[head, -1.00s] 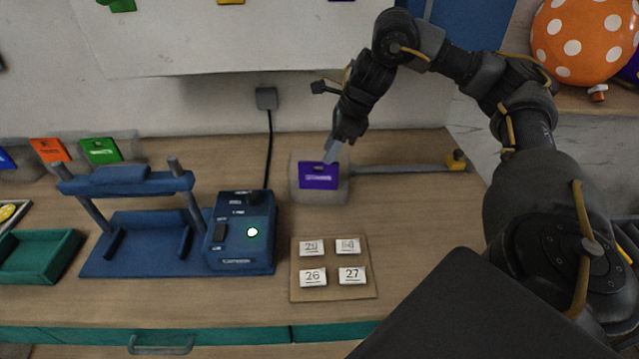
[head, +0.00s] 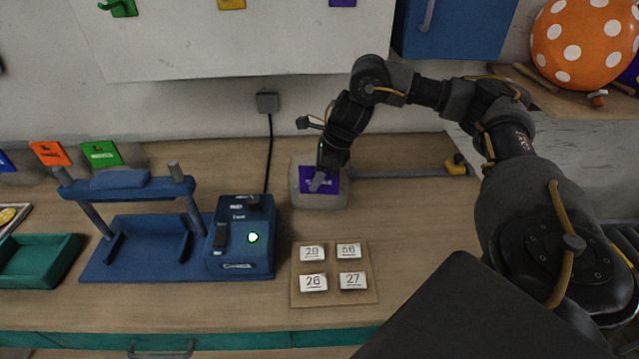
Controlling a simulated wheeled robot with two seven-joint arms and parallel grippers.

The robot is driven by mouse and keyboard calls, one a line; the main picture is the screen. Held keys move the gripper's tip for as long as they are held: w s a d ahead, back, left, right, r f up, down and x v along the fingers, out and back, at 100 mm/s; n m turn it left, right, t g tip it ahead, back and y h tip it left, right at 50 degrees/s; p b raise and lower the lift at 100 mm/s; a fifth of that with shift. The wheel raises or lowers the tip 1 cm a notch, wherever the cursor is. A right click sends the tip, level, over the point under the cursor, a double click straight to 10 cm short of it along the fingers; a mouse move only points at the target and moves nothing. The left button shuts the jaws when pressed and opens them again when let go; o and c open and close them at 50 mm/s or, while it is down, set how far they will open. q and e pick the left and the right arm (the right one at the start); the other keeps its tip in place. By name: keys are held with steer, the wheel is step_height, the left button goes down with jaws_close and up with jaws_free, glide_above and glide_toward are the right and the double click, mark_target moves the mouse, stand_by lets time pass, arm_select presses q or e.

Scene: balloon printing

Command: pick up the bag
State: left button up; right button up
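The bag is a purple packet (head: 306,186) with a small white label strip, seen in the head view right of the blue machine. It lies against a translucent grey holder (head: 334,199) on the table. My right gripper (head: 318,184) points down over the packet and covers its middle and right part. Its fingertips overlap the packet in the picture; I cannot tell whether they touch it or how far apart they are. My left gripper is not in view.
A blue press machine (head: 238,238) with a lit green button stands left of the packet. A board (head: 331,297) with number tiles lies in front. A green tray (head: 38,262) is at the left. Orange (head: 49,153) and green (head: 101,154) packets stand at the back left.

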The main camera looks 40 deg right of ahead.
steer(key=shift+c, duration=0.5)
jaws_close()
